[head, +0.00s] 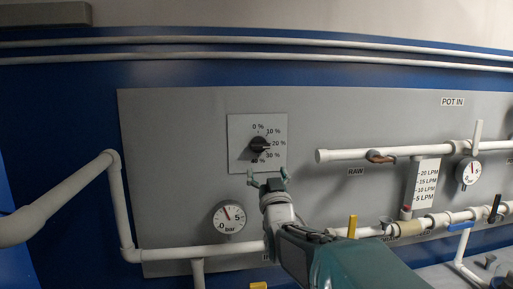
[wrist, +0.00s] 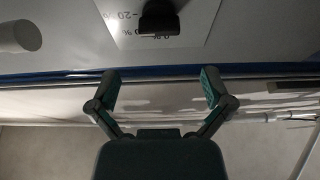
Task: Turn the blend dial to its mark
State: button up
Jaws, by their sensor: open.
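The blend dial (head: 259,145) is a black knob on a pale square plate (head: 240,128) marked from 0 % to 40 %. Its pointer side faces right, near the 20 % label; I cannot tell the exact setting. In the wrist view the dial (wrist: 158,18) is at the top edge, partly cut off, with its labels upside down. My gripper (head: 268,178) is open and empty just below the dial plate in the head view. In the wrist view its two fingers (wrist: 160,90) are spread apart, with the dial beyond them and not between them.
A round pressure gauge (head: 229,217) sits below left of the dial on the grey panel (head: 180,150). White pipes (head: 200,252) run below and left. The RAW pipe (head: 350,155), a flow scale (head: 424,184) and another gauge (head: 468,173) are at the right.

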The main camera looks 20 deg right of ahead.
aim_at(260, 144)
jog(key=x, duration=1)
jog(key=shift+w+d, duration=0.1)
jog(key=shift+w, duration=0.05)
jog(key=c, duration=1)
